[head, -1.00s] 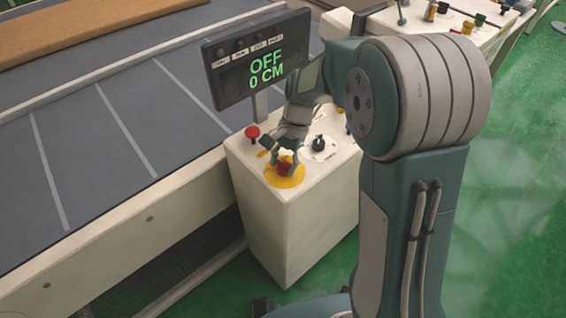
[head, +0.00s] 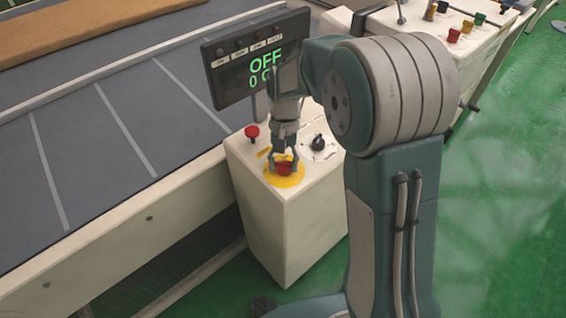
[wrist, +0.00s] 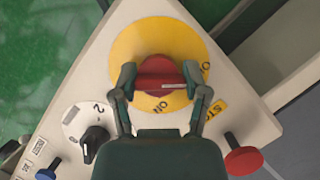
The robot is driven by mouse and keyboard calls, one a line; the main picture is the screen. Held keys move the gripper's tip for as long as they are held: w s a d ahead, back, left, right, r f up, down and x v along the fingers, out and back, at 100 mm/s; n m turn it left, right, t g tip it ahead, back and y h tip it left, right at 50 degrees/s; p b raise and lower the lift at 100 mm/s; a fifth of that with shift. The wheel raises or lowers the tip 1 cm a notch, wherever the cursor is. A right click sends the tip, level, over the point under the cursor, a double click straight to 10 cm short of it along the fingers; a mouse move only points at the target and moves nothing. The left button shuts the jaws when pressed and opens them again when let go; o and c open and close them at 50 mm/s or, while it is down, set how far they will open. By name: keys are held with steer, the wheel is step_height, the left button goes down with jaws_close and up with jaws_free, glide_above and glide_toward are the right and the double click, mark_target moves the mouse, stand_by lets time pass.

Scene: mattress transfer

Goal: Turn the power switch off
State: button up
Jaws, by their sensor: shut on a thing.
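The power switch is a red knob (head: 284,167) on a round yellow plate (head: 290,180) on top of the white control box (head: 290,215). In the wrist view the red knob (wrist: 160,76) sits on the yellow plate (wrist: 150,40), which bears "ON" lettering. My gripper (head: 284,165) comes down from above, its two fingers on either side of the knob. In the wrist view my gripper (wrist: 160,80) is shut on the knob. The display (head: 255,58) reads "OFF" in green, with its second line partly hidden behind my arm.
A red mushroom button (head: 252,132) and a black dial on a white plate (head: 318,145) stand near the knob. In the wrist view a blue button (wrist: 46,174) shows at lower left. A conveyor (head: 100,120) runs along the left, with a brown slab (head: 90,30) on it.

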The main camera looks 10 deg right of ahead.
steer(key=shift+w, duration=0.15)
steer(key=o, duration=1.2)
steer(key=shift+c, duration=0.2)
steer(key=v, duration=1.2)
steer(key=shift+a, duration=0.1)
